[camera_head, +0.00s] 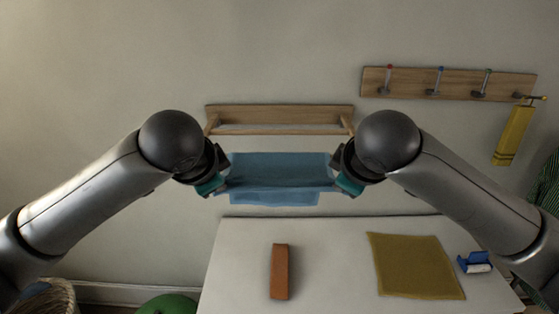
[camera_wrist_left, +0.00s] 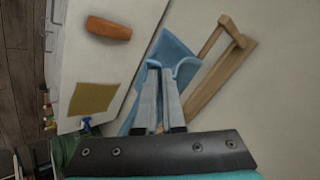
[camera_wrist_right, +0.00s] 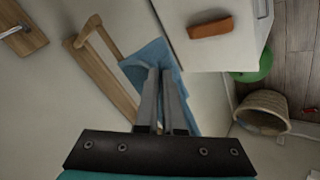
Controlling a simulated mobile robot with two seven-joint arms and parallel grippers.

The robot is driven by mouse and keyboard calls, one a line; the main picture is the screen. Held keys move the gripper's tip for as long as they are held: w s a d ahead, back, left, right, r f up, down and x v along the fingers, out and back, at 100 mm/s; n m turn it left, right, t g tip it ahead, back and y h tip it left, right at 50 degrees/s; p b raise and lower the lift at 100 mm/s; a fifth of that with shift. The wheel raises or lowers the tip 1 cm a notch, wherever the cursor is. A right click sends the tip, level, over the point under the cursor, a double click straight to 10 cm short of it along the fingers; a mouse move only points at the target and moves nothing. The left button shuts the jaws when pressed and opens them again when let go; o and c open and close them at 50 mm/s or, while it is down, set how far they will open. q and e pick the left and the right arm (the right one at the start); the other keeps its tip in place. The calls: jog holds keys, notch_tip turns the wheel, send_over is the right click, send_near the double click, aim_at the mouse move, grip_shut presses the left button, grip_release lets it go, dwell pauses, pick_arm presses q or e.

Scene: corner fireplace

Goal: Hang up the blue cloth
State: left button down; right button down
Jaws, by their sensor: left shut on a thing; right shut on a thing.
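The blue cloth (camera_head: 275,178) is stretched between my two grippers in front of the wall, just below a wooden rail rack (camera_head: 280,114). My left gripper (camera_head: 222,188) is shut on its left end, and my right gripper (camera_head: 340,186) is shut on its right end. The cloth also shows at the fingers in the left wrist view (camera_wrist_left: 178,50) and the right wrist view (camera_wrist_right: 150,56). It hangs in a fold, with a lower flap below the grippers. The rack's rod (camera_head: 280,131) is bare and lies above the cloth.
A white table (camera_head: 335,250) stands below with an orange block (camera_head: 280,271), a mustard cloth (camera_head: 416,266) and a blue-and-white object (camera_head: 474,263). A peg board (camera_head: 450,83) at right holds a yellow cloth (camera_head: 514,133). A basket (camera_wrist_right: 263,112) and green round object (camera_head: 168,305) are on the floor.

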pick_arm(q)
jog(key=shift+a+f, duration=0.3)
jog(key=shift+a, duration=0.05)
pick_arm(e)
jog(key=shift+d+f, duration=0.3)
jog(key=shift+d, duration=0.05)
pick_arm(q)
jog(key=c, duration=0.8)
grip_release()
jog(key=shift+d, duration=0.25)
pick_arm(e)
jog(key=c, duration=0.8)
grip_release()
jog(key=shift+a, duration=0.25)
pick_arm(q)
jog(key=shift+s, duration=0.1)
pick_arm(e)
jog(key=shift+s, duration=0.1)
